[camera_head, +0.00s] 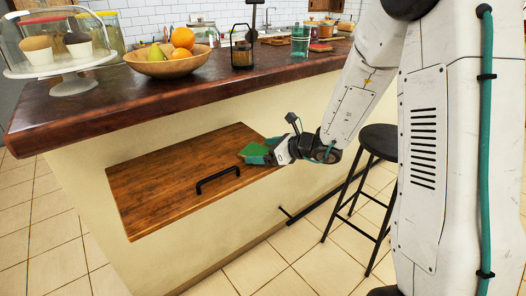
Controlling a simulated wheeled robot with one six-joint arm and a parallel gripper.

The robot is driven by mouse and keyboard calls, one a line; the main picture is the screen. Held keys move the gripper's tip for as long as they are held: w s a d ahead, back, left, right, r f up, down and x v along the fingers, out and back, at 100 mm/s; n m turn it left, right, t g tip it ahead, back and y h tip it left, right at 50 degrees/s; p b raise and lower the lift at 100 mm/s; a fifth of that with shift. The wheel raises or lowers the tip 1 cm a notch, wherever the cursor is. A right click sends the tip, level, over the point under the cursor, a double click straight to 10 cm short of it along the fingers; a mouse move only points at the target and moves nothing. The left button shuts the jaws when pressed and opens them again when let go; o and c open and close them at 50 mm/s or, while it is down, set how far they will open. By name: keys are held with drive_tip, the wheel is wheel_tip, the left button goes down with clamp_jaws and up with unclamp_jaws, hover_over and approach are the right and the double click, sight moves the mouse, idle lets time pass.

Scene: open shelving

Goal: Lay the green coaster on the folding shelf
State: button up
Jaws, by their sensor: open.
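The folding shelf (165,185) is a brown wooden board with a black handle near its front edge, on the side of the island. The green coaster (251,149) shows over the shelf's right end. It looks flat and seems to rest on the board, though its underside is hidden. My gripper (265,153), with teal fingers, is open at the coaster's right side, low over the shelf's right edge. I cannot tell whether a finger still touches the coaster.
The island's dark countertop (150,100) overhangs behind the shelf, with a fruit bowl (166,65), a cake stand (62,70) and a green glass (300,40) on it. A black stool (378,140) stands right of my gripper. The shelf's left and middle are clear.

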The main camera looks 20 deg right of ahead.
drive_tip(key=v, duration=1.1)
drive_tip(key=s+a+r+n+g, duration=0.3)
drive_tip(key=s+a+n+g, duration=0.15)
drive_tip(key=s+n, duration=0.25)
drive_tip(key=s+a+r+n+g, duration=0.3)
drive_tip(key=s+a+r+n, duration=0.1)
drive_tip(key=s+a+n, duration=0.25)
drive_tip(key=s+d+r+n+h, duration=0.1)
drive_tip(key=s+d+n+h, duration=0.2)
drive_tip(key=s+n, duration=0.4)
drive_tip(key=s+d+r+n+g+h, duration=0.1)
drive_tip(key=s+d+n+h, duration=0.2)
drive_tip(key=s+n+h, duration=0.2)
drive_tip(key=s+n, duration=0.2)
drive_tip(key=s, duration=0.1)
drive_tip(key=shift+s+d+r+h, duration=0.2)
drive_tip(key=shift+d+h, duration=0.2)
